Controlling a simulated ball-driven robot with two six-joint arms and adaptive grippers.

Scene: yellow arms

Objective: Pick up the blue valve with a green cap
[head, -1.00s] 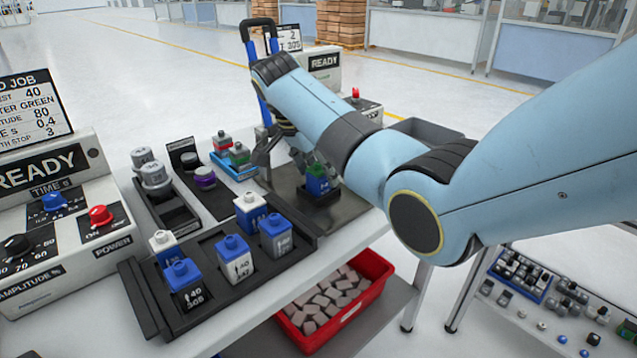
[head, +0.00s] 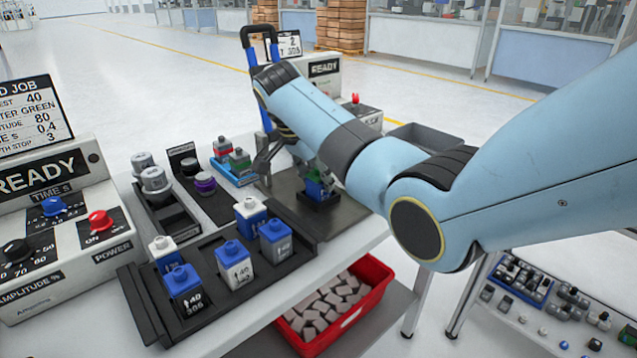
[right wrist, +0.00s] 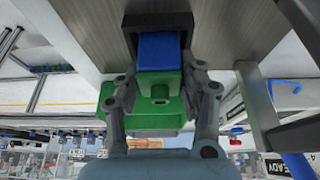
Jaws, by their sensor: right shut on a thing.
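The blue valve with a green cap (head: 316,188) stands upright in a small black holder on the dark plate, partly hidden by my right arm. In the right wrist view its blue body (right wrist: 158,50) sits in the black holder (right wrist: 158,18), and its green cap (right wrist: 157,88) lies between my fingers. My right gripper (right wrist: 158,82) is shut on the valve, with one finger on each side. In the head view the forearm hides much of this gripper. My left gripper is not in view.
A black tray (head: 150,318) holds several blue and white valves at the front. Grey knobbed pieces (head: 154,178) stand in a rack behind it. A red bin (head: 372,275) of grey blocks sits below the table edge.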

